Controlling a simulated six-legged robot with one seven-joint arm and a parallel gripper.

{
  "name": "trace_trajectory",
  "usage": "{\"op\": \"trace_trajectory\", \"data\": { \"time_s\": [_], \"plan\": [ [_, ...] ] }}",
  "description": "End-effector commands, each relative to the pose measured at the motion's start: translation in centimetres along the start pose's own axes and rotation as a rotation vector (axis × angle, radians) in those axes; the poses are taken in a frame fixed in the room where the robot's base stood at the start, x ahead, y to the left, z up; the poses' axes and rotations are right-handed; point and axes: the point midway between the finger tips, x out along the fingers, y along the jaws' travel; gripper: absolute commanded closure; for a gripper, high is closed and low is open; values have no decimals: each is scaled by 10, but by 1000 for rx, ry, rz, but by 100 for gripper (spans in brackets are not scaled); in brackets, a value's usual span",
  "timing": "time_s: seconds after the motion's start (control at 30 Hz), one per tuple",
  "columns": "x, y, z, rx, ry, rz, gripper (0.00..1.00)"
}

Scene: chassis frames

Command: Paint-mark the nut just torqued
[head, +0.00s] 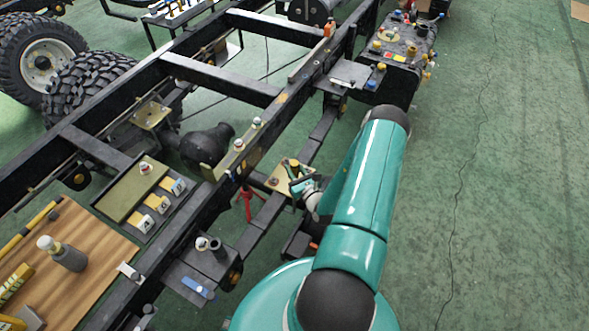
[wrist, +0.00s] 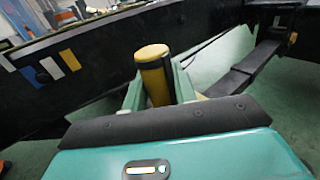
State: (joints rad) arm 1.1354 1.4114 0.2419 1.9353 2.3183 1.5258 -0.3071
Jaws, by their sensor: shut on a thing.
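My gripper (head: 299,180) is beside the outer side of the chassis rail (head: 262,135). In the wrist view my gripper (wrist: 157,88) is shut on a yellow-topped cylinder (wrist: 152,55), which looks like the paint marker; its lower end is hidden. The marker's yellow top also shows in the head view (head: 294,163). A tan plate (head: 283,172) lies by the gripper, with a small dark bolt or nut (head: 272,181) on it. Two pale-topped fasteners, one nearer (head: 238,145) and one farther (head: 256,123), stand on the rail. I cannot tell which nut was torqued, nor see a fresh paint mark.
A red stand (head: 246,201) is below the rail. A bracket (head: 206,262) with cylinders is at the near side. A wooden board (head: 88,232) with a bottle (head: 62,253) is at left. Green floor (head: 500,180) is clear on the right.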

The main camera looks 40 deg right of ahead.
Motion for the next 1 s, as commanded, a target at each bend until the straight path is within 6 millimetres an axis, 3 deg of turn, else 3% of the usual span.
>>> {"op": "trace_trajectory", "data": {
  "time_s": [1.0],
  "plan": [
    [0,0,-6,0,0,0,96]
  ]
}}
